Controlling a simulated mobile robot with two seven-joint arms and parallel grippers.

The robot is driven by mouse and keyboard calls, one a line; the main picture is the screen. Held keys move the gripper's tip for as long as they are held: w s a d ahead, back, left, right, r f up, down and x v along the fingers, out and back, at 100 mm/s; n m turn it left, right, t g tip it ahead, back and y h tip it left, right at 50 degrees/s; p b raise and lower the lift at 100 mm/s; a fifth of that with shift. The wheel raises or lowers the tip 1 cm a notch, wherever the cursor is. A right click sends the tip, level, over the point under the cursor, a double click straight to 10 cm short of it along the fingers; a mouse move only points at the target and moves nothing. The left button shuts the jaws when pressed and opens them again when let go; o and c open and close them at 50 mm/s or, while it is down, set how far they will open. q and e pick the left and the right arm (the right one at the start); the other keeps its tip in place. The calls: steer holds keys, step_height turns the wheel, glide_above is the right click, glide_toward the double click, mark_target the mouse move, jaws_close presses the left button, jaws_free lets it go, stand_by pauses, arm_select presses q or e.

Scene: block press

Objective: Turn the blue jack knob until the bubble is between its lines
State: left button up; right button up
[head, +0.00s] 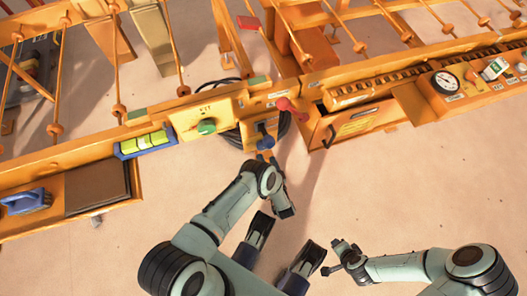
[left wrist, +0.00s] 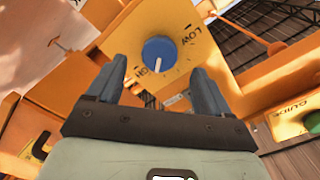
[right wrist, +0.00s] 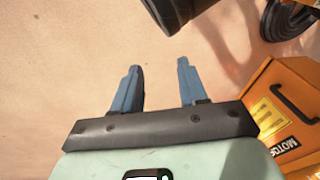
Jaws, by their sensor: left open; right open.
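The blue jack knob (head: 265,141) is on the orange machine's front. In the left wrist view the knob (left wrist: 159,51) has a white pointer line aimed down, between partly hidden lettering and the word LOW. My left gripper (head: 266,157) is open just in front of the knob; its fingers (left wrist: 158,72) stand on either side of the knob's line, with gaps. The level (head: 147,142) is a yellow-green vial in a blue frame, left of the knob; I cannot make out the bubble against its lines. My right gripper (head: 332,257) is open and empty over the floor.
A green knob (head: 206,127) and a red knob (head: 283,104) flank the blue knob. An orange cabinet (head: 352,126) and a gauge (head: 446,80) are to the right. A blue-handled tool (head: 25,201) lies at left. The floor (head: 430,190) on the right is clear.

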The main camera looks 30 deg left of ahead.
arm_select(q)
steer(key=v, duration=0.7)
steer(key=shift+s+d+p, duration=0.2)
steer(key=shift+s+p, duration=0.1)
steer(key=shift+p, duration=0.1)
arm_select(e)
steer(key=shift+s+a+r+g, duration=0.15)
steer(key=shift+s+a+r, duration=0.15)
steer(key=shift+s, duration=0.15)
steer(key=shift+s+a+r+g, duration=0.15)
steer(key=shift+s+r, duration=0.1)
steer(key=shift+s, duration=0.15)
